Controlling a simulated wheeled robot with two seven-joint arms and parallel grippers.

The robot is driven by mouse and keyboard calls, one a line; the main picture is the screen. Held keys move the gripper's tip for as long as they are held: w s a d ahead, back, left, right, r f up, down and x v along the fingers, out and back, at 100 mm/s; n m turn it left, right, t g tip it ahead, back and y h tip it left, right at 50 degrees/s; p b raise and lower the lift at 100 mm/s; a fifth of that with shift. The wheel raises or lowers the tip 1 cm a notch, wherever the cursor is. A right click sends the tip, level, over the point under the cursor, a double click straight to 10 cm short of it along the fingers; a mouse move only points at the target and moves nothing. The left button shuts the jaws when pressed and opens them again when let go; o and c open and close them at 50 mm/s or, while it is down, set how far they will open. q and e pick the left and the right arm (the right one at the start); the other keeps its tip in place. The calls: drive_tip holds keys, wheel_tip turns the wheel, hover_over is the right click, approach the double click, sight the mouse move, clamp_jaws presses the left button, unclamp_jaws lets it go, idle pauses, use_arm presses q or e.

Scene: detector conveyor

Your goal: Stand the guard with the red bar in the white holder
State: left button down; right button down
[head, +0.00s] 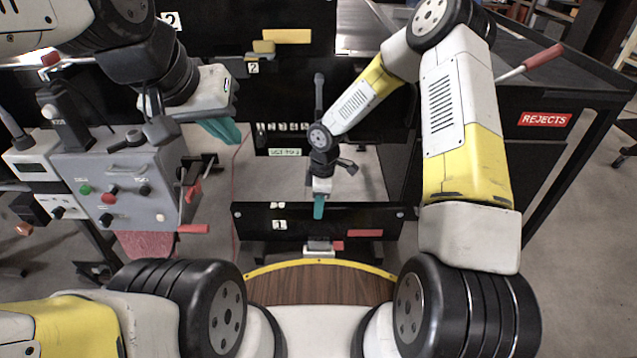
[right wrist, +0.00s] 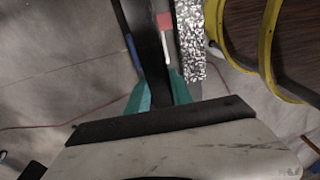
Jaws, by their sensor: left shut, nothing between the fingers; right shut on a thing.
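The guard with the red bar is a wide black panel (head: 255,222) marked 1, and its red bar (head: 365,233) is at the right of its face. My right gripper (head: 318,207) has its teal fingers shut on the guard's top edge near the middle. In the right wrist view the dark guard (right wrist: 145,40) runs up from between the fingers (right wrist: 160,95). A small white piece (head: 319,254), which may be the white holder, shows low under the guard's middle; I cannot tell if they touch. My left gripper (head: 222,130) is shut and empty, away from the guard.
A grey control box (head: 115,190) with buttons stands at the left, near my left gripper. Behind is a black panel with a yellow bar (head: 287,36). A black cart with a REJECTS sign (head: 546,119) stands at the right. Floor shows behind the guard.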

drive_tip(key=shift+f, duration=2.05)
drive_tip(key=c, duration=1.1)
unclamp_jaws()
drive_tip(key=shift+o, duration=0.2)
drive_tip(key=shift+f, duration=0.1)
drive_tip(key=shift+w+d+r, duration=0.1)
drive_tip(key=shift+d+r, duration=0.1)
drive_tip(key=shift+r, duration=1.8)
drive_tip(key=shift+w+d+r, duration=0.1)
drive_tip(key=shift+d+r, duration=0.05)
drive_tip(key=shift+r, duration=1.8)
